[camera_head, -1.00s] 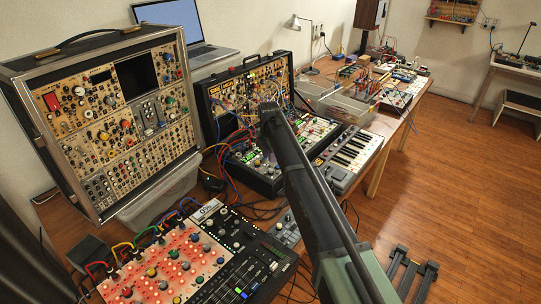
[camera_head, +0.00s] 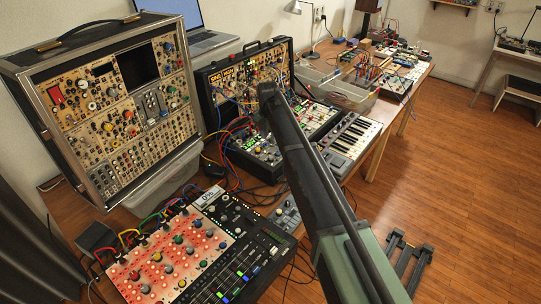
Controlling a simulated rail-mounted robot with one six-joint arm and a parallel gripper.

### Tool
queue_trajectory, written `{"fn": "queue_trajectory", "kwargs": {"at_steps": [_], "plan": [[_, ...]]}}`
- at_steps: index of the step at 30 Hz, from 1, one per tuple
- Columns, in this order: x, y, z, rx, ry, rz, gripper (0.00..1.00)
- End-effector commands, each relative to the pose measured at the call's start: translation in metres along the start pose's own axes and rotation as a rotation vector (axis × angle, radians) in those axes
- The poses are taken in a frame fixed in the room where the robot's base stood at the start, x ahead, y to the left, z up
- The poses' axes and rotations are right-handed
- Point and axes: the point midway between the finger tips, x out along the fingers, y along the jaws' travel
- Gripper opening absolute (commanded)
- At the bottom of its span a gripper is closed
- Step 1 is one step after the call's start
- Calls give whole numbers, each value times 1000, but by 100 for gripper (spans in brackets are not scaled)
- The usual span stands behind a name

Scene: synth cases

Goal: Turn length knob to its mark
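Many knobs show on the synth gear, but I cannot read any label or mark, so I cannot tell which is the length knob. Knobs cover the tall modular case (camera_head: 112,125) at left, the smaller open case (camera_head: 250,80) behind my arm, and the red-lit mixer panel (camera_head: 170,262) in front. My arm rises from the lower right and crosses the picture, ending in a dark joint in front of the smaller case. My gripper is not visible; no fingers show. The arm hides part of the smaller case and its lower panel.
A small keyboard (camera_head: 349,145) lies right of my arm near the table edge. Patch cables run between the cases and mixer. A laptop (camera_head: 190,25) stands behind. A clear bin (camera_head: 345,95) sits farther back. The wooden floor (camera_head: 460,170) at right is largely open.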

Motion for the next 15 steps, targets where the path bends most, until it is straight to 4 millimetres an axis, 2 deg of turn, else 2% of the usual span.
{"fn": "queue_trajectory", "kwargs": {"at_steps": [1,9,12,15], "plan": [[15,0,0,1,0,0,33],[80,0,0,2,0,0,33],[97,0,0,2,0,0,33],[103,0,0,2,0,0,33]]}}
